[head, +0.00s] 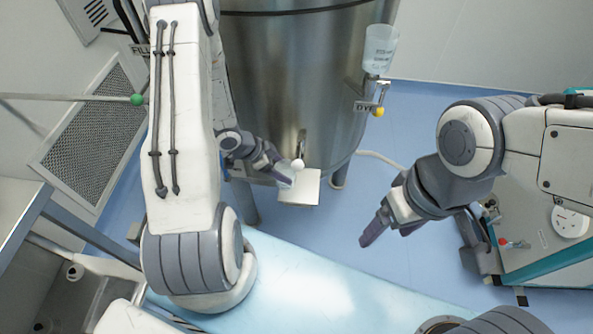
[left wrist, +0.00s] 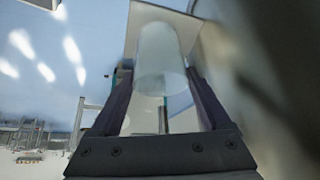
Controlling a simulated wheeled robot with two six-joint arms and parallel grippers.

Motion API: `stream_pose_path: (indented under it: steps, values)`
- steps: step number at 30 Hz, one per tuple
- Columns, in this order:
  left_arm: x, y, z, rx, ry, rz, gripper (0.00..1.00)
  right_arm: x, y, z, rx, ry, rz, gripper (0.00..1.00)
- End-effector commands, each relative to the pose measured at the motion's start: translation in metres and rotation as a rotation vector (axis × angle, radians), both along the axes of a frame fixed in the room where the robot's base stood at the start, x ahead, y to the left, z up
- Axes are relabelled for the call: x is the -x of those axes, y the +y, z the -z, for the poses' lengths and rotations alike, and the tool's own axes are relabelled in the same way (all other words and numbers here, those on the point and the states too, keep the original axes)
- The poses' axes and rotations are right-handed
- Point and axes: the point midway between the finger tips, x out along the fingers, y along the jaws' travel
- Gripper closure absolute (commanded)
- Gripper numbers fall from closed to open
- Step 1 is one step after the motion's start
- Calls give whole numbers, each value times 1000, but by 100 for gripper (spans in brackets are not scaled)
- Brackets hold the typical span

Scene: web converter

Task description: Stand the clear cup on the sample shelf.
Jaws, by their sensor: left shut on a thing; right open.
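The clear cup (left wrist: 162,62) is between the two fingers of my left gripper (left wrist: 163,88) in the left wrist view. In the head view the cup (head: 286,174) is small and pale, partly hidden by my left gripper (head: 277,165). The left gripper is shut on the cup beside the tank front. The sample shelf (head: 302,190) is a small white plate just right of the cup. It shows behind the cup's upper end in the left wrist view (left wrist: 195,32); I cannot tell whether they touch. My right gripper (head: 374,232) is open and empty, right of the shelf.
The steel tank (head: 285,80) stands behind the shelf, with a white-knobbed tap (head: 298,164) above it. A clear labelled vessel (head: 379,50) hangs over the DYE tap's yellow knob (head: 379,112). A green knob (head: 137,99) is at left. A pale blue surface (head: 310,285) lies in front.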

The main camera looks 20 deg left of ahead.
Motion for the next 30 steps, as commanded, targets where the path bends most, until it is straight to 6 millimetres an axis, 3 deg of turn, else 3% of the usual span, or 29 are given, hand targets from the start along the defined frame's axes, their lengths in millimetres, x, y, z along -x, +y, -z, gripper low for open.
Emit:
stream_pose_path:
  steps: [3, 7, 10, 18, 29, 30]
  values:
    - [-16, -22, -1, 0, -1, 7, 100, 0, 0, -4, 0, 0, 0, 24]
    - [-26, -35, -1, 0, 0, 3, 100, 0, 0, -5, 0, 0, 0, 24]
    - [-29, -37, 3, 1, 1, 0, 100, 0, 0, -5, 0, 0, 0, 24]
    - [-28, -36, 34, 2, 0, -4, 100, 0, 0, -5, 0, 0, 0, 24]
    - [-28, -36, 39, 1, 0, -3, 100, 0, 0, -2, 0, 0, 0, 24]
    - [-28, -36, 39, 0, 1, -3, 16, 0, 0, -2, 0, 0, 0, 24]
